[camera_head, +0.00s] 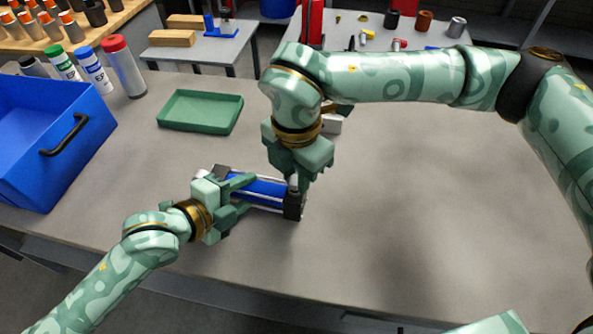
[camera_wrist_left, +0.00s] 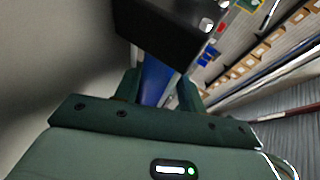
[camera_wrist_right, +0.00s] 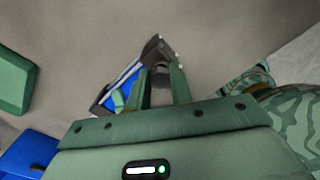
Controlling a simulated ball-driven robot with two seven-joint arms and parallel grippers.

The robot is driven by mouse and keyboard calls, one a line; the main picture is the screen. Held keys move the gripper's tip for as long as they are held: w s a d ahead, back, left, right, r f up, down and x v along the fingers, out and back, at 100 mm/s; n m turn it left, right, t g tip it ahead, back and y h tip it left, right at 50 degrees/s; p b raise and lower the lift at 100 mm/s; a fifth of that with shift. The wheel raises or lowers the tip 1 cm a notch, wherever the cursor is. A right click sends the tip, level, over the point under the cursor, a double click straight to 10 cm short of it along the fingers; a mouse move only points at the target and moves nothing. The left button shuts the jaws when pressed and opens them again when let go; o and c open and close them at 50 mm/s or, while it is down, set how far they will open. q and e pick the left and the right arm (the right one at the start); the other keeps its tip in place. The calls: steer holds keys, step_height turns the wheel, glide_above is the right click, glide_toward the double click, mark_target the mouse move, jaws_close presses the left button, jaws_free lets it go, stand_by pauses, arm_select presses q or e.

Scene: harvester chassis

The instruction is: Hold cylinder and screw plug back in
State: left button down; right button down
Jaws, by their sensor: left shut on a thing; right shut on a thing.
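The cylinder (camera_head: 262,188) has a blue barrel, silver rods and black end caps. It lies on its side at the bench's middle. My left gripper (camera_head: 243,190) is shut around its barrel; the left wrist view shows the barrel (camera_wrist_left: 152,80) between the fingers and a black cap (camera_wrist_left: 165,28) beyond. My right gripper (camera_head: 296,184) points down at the cylinder's right end cap. It is shut on the small grey plug (camera_head: 293,181), which shows between the fingers in the right wrist view (camera_wrist_right: 160,82). Whether the plug sits in its hole is hidden.
A green tray (camera_head: 201,128) lies behind, left of the arms. A blue bin (camera_head: 40,155) with a black handle and several bottles (camera_head: 121,62) stand at the left. The bench's right side is clear.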

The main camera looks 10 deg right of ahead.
steer(key=shift+f, duration=0.55)
steer(key=m, duration=0.5)
steer(key=shift+s+m, duration=0.15)
steer(key=shift+m, duration=0.25)
steer(key=m, duration=0.6)
steer(key=shift+s, duration=0.1)
steer(key=m, duration=0.4)
steer(key=shift+m, duration=0.3)
steer(key=c, duration=1.2)
jaws_free()
steer(key=shift+c, duration=0.2)
steer(key=shift+r, duration=2.25)
